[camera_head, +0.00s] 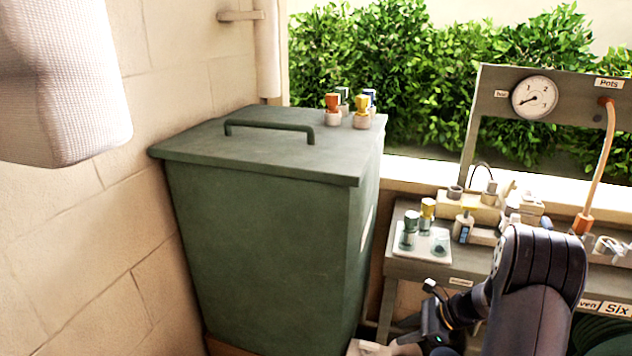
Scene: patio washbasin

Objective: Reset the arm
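My arm (535,275) is dark and rises from the bottom edge at the right, bent at a rounded joint in front of the grey workbench (440,268).
The bin's closed lid has a handle (270,128) and several small colour-capped bottles (333,110). The bench carries a white tray (425,245) with two capped bottles, several fittings, a pressure gauge (535,97) and an orange hose (600,160). A white towel (65,85) hangs at upper left.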

